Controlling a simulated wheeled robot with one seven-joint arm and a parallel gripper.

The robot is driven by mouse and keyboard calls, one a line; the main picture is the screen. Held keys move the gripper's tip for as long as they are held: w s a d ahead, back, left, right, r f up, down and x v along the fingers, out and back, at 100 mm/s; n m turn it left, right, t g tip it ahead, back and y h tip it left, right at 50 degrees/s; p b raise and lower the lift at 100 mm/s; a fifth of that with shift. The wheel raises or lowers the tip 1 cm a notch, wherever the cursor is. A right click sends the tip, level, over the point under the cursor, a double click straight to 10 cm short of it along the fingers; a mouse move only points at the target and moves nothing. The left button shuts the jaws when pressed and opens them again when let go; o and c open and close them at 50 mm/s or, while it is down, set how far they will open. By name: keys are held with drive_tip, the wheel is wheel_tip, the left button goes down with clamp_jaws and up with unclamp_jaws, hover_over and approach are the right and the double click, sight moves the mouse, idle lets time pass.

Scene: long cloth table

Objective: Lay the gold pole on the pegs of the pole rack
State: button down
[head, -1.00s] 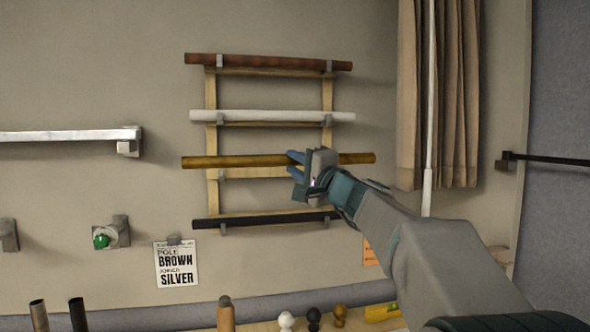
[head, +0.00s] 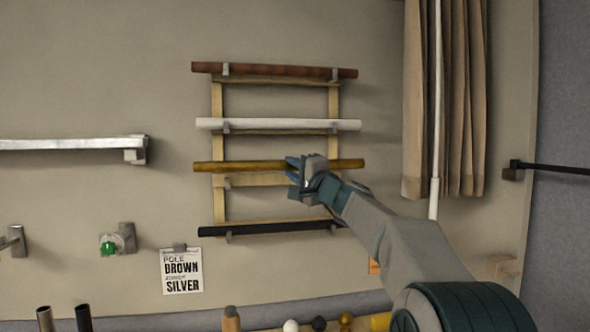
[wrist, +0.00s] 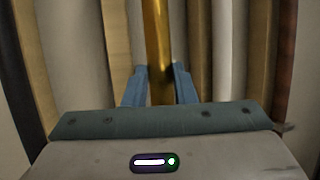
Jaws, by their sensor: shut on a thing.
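The gold pole (head: 245,167) lies level across the front of the pole rack (head: 219,103), between the white pole (head: 280,124) above and the black pole (head: 270,230) below. My gripper (head: 296,172) is shut on the gold pole right of its middle. The wrist view also shows the gold pole (wrist: 158,45) between the two blue fingers (wrist: 158,84). The right peg of this row is hidden behind my gripper.
A brown pole (head: 275,70) rests on the top row. A beige curtain (head: 465,100) with a white rod hangs to the right. A silver pole (head: 70,144) is on a wall bracket at left. A printed card (head: 182,272) hangs below. Several finials stand along the bottom edge.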

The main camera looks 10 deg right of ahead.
drive_tip(key=w+p, duration=0.1)
drive_tip(key=w, duration=0.2)
drive_tip(key=shift+w+r, duration=0.1)
drive_tip(key=shift+w, duration=0.3)
wheel_tip(320, 180, down, 3)
drive_tip(key=b, duration=0.4)
drive_tip(key=shift+s, duration=0.1)
drive_tip(key=c, duration=1.1)
unclamp_jaws()
drive_tip(key=shift+s+d+f+b, duration=0.15)
drive_tip(key=shift+s+f+b, duration=0.15)
drive_tip(key=shift+s+b, duration=0.1)
drive_tip(key=b+v, duration=0.4)
drive_tip(key=v, duration=0.9)
drive_tip(key=shift+r, duration=0.2)
